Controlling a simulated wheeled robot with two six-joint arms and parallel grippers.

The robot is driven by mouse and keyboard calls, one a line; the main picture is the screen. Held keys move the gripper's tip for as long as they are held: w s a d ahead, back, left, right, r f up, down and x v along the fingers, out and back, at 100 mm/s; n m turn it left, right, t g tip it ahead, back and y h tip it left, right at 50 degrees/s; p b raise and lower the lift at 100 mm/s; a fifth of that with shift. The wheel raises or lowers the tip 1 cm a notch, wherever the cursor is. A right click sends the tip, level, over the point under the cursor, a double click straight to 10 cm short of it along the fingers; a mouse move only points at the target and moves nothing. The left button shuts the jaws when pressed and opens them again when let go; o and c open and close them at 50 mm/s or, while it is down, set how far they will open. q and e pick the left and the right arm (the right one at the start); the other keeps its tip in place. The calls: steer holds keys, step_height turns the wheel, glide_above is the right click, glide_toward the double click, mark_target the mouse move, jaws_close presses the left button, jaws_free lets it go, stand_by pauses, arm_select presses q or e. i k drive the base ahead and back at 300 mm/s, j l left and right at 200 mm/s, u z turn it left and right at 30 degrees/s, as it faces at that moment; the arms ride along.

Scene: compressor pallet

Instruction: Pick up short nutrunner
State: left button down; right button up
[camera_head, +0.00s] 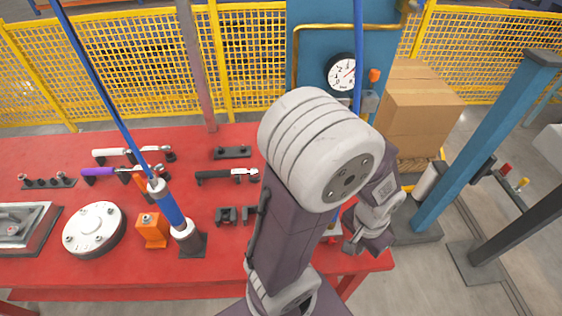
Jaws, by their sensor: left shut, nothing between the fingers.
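A blue and silver nutrunner (171,212) hangs tilted from a blue hose over the left half of the red table, its lower end at a dark stand. A second blue hose (358,40) comes down behind my arm; whatever hangs from it is mostly hidden, with only small blue and red bits showing near the gripper. I cannot tell which of the two is the short one. My left gripper (364,244) is shut and empty, pointing down near the table's right end. My arm covers the table's right part. My right gripper is not in view.
The red table (110,270) carries a round white flange (94,229), an orange block (152,230), several hand tools and black holders. A pressure gauge (342,72) on a blue column stands behind. Cardboard boxes (418,107) and a blue post (480,150) are at the right.

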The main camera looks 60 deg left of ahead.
mark_target(181, 227)
steer(key=u, duration=3.3)
